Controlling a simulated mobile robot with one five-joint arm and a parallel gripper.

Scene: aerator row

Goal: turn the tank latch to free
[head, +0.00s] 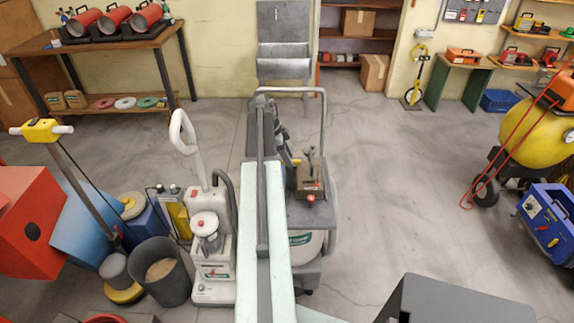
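A grey wheeled machine with a tall handle frame (323,125) stands in the middle, partly hidden behind my pale green arm. A white tank (304,246) with a green label sits low in it. On its grey top is a brown-grey box (309,177) with a red knob (311,198) at its front. I cannot tell which part is the tank latch. Dark parts that look like my gripper (294,160) are just left of the box. They are too small to show whether the fingers are open or touch anything.
A white upright cleaner (211,262) and a dark bucket (165,278) stand close on the left. A grey box-shaped surface (455,302) is at the lower right. A yellow tank cart (535,128) and blue machine (552,225) stand far right. The floor (410,200) between is clear.

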